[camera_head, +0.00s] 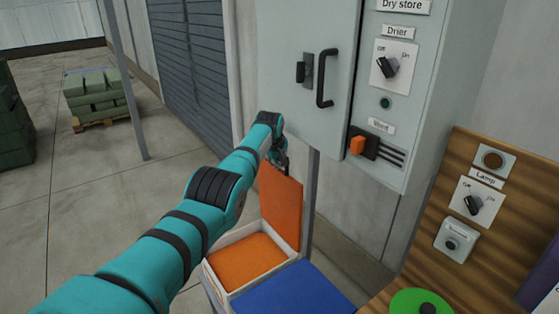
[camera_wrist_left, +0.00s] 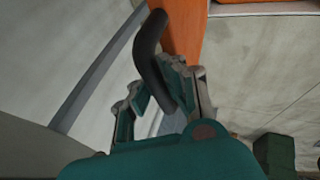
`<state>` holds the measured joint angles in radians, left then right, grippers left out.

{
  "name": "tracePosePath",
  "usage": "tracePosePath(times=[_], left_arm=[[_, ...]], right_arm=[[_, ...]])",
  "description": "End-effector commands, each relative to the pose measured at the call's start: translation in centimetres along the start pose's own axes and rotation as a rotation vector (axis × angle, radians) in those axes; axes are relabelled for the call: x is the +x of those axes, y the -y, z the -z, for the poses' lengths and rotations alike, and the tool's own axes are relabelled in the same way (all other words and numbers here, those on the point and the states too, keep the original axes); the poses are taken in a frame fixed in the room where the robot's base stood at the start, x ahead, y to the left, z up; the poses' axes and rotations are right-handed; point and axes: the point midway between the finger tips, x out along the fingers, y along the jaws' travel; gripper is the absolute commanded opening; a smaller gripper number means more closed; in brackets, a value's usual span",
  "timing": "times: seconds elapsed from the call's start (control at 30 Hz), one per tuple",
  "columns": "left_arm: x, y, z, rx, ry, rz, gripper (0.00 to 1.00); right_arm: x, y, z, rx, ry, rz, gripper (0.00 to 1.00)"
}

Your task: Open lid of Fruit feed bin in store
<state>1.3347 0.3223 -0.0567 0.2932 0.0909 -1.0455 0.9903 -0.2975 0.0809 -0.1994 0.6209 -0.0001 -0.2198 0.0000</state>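A white bin (camera_head: 220,280) stands low in the head view with its orange lid (camera_head: 281,205) raised about upright at the back; orange shows inside. I cannot read its name. My left gripper (camera_head: 279,158) is at the lid's top edge. In the left wrist view, the dark bar handle (camera_wrist_left: 152,45) runs from beside the orange lid (camera_wrist_left: 187,30) down between the fingers of my left gripper (camera_wrist_left: 160,95). The fingers stand apart, with a gap on the left side of the handle; contact on the right side is unclear. My right gripper is not in view.
A blue lid (camera_head: 292,290) lies flat beside the orange bin. A grey cabinet (camera_head: 300,75) with a handle hangs just above my gripper. A wooden panel (camera_head: 480,150) with switches stands at the right. Open floor (camera_head: 100,190) lies at the left.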

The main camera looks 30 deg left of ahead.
Motion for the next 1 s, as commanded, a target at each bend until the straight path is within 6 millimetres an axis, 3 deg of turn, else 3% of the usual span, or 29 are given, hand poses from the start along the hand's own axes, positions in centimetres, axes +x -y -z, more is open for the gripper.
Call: tracePosePath(times=[0.1,0.4,1.0], left_arm=[[-0.72,-0.78,0.69,0.001,-0.014,-0.020,0.00],[-0.50,-0.54,0.48,0.001,-0.010,-0.013,0.38],[-0.41,-0.31,0.20,0.001,-0.004,-0.007,0.38]], right_arm=[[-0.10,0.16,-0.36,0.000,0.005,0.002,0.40],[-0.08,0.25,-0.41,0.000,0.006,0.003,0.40],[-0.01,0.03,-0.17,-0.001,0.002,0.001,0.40]])
